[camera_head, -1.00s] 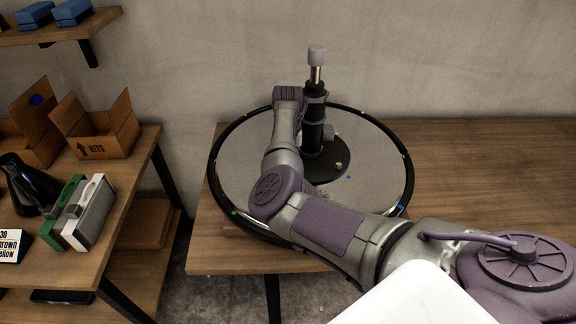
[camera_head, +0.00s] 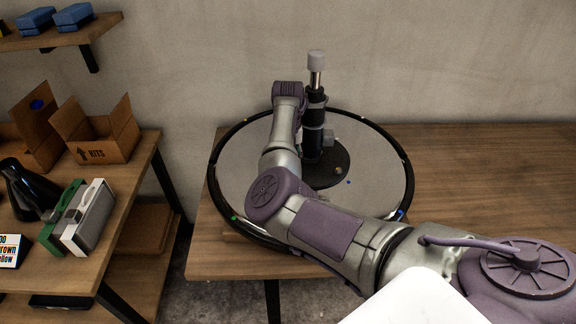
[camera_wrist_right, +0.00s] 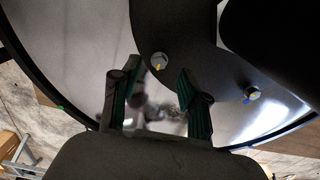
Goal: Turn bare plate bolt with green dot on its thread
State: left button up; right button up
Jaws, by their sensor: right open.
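The chair base is a round shiny plate (camera_head: 240,170) with a dark rim, lying on the table; it also shows in the right wrist view (camera_wrist_right: 70,50). A small green mark (camera_head: 235,217) is near its front-left rim, also in the right wrist view (camera_wrist_right: 60,107); a thread there is too small to make out. A bolt with a blue mark (camera_wrist_right: 252,93) stands on the shiny plate. A bolt with a yellow mark (camera_wrist_right: 160,61) is on the dark central disc. My right gripper (camera_wrist_right: 152,85) is open and empty, above the plate near the yellow-marked bolt. My left gripper is out of view.
A black column (camera_head: 315,125) with a grey-capped rod stands on the dark disc (camera_head: 338,172), close beside my right wrist. The wooden table (camera_head: 480,170) is clear to the right. A shelf with an open box (camera_head: 100,140) and cases is at the left.

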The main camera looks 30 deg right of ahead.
notch_tip(320, 180, up, 9)
jog(key=shift+r, duration=0.2)
dwell(0.3)
